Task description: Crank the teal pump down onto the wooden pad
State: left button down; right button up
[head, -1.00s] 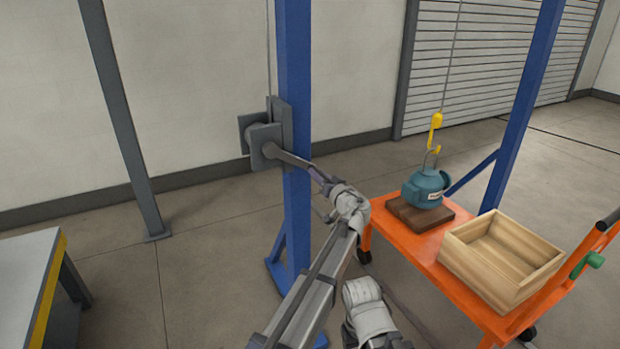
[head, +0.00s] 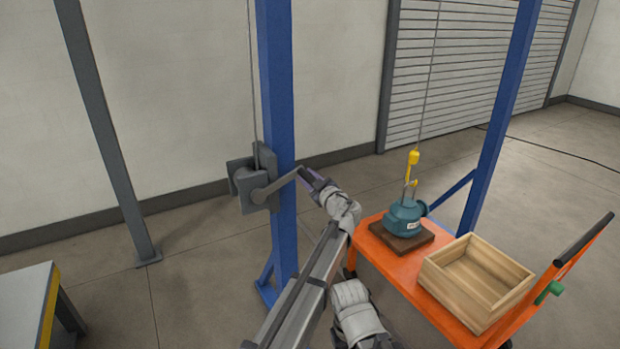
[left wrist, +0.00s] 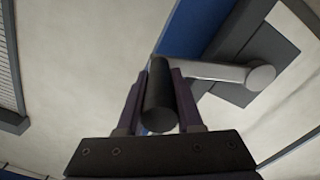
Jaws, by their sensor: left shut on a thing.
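The teal pump (head: 405,216) hangs from a yellow hook (head: 413,160) on a thin cable. It is at the wooden pad (head: 421,241); I cannot tell whether its base touches. The pad lies on the orange cart. The winch (head: 246,180) is mounted on the blue post, and its crank arm (head: 275,185) points right and slightly up. My left gripper (head: 308,178) is at the crank's outer end. In the left wrist view its fingers are shut around the dark crank handle (left wrist: 160,95), with the crank arm (left wrist: 205,71) behind. My right gripper is not in view.
A wooden box (head: 440,283) sits on the orange cart (head: 385,262) near its push handle. Blue posts (head: 278,120) stand left and right of the cart. A grey table edge (head: 30,300) is at lower left.

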pick_arm(q)
jog(key=r, duration=0.1)
jog(key=r+n+p, duration=0.1)
jog(key=a+r+p, duration=0.1)
jog(key=shift+s+r+n, duration=0.15)
jog(key=shift+s+n, duration=0.2)
jog(key=shift+n, duration=0.05)
jog(key=s+a+r+n+p, duration=0.2)
jog(key=s+a+r+p, duration=0.55)
jog(key=a, duration=0.35)
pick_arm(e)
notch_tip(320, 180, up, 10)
pick_arm(q)
jog(key=s+a+f+n+b, duration=0.5)
jog(key=s+a+f+b, duration=0.3)
jog(key=a+f+b, duration=0.4)
jog(key=shift+s+a+n, duration=0.4)
jog(key=shift+a, duration=0.2)
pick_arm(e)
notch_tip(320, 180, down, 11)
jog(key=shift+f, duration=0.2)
